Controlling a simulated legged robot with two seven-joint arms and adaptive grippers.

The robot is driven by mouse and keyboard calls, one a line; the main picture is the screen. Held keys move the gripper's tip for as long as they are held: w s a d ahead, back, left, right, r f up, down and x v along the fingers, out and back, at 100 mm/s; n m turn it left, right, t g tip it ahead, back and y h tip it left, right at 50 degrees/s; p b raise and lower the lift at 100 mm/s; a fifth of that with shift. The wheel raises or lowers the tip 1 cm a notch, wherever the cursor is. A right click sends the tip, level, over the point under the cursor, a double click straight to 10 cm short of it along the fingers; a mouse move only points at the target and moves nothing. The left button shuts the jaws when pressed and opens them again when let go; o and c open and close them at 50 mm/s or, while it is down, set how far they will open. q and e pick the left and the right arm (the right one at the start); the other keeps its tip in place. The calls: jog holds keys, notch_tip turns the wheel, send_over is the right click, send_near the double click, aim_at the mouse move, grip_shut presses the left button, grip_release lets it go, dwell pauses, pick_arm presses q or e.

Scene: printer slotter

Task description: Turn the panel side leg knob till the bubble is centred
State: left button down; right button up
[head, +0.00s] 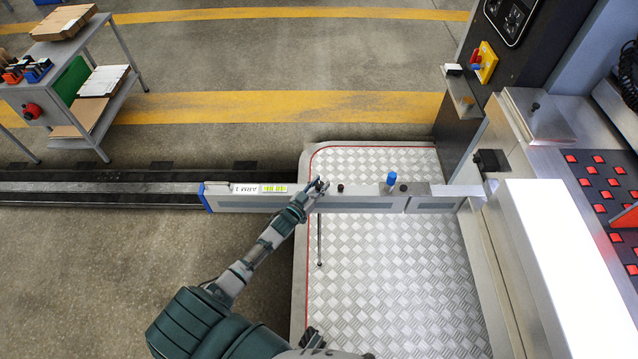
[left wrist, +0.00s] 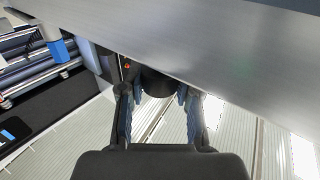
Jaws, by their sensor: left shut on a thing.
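A long grey beam labelled ARM 1 (head: 362,203) runs across the head view. A yellow-green level vial (head: 273,188) lies on its top; the bubble is too small to read. My left gripper (head: 318,186) is at the beam, just right of the vial. In the left wrist view its two fingers (left wrist: 158,98) are shut on a black round knob (left wrist: 158,82) beside the beam's metal face (left wrist: 215,35). The fingers hide the knob in the head view. A thin rod (head: 319,240) hangs below the gripper.
A blue knob (head: 391,180) and small black knobs (head: 340,188) stand on the beam to the right. A tread-plate platform (head: 400,290) lies below. A machine with red buttons (head: 590,170) stands at the right, and a cart (head: 70,95) at the upper left.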

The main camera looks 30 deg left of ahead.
dwell(0.3)
pick_arm(q)
jog(key=c, duration=0.8)
grip_release()
jog(key=s, duration=0.8)
jog(key=s+a, duration=0.1)
jog(key=s, duration=0.3)
jog(key=shift+f, duration=0.1)
